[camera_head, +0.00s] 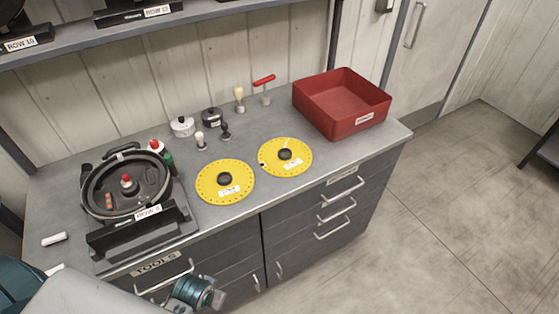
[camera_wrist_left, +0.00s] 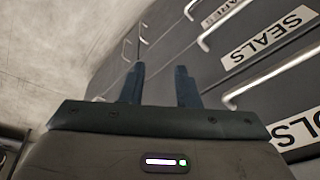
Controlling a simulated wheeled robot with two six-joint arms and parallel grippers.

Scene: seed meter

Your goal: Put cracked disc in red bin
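Two yellow discs with dark hubs and white labels lie flat on the grey counter (camera_head: 130,248). The right disc (camera_head: 300,166) shows a pale line near its top and a dark spot on its left rim; it looks like the cracked one. The left disc (camera_head: 210,194) shows no clear crack. The red bin (camera_head: 352,125) stands at the counter's right end, and its visible inside is empty. My left gripper (camera_wrist_left: 158,72) is open and empty in the wrist view, by the drawer fronts. My right gripper is not in view.
A round seed meter (camera_head: 97,205) sits on a stand at the counter's left. Small pots (camera_head: 183,127), brushes and a red-handled tool (camera_head: 265,82) stand along the back. Drawer handles (camera_head: 343,191) stick out in front. A shelf (camera_head: 100,34) hangs above.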

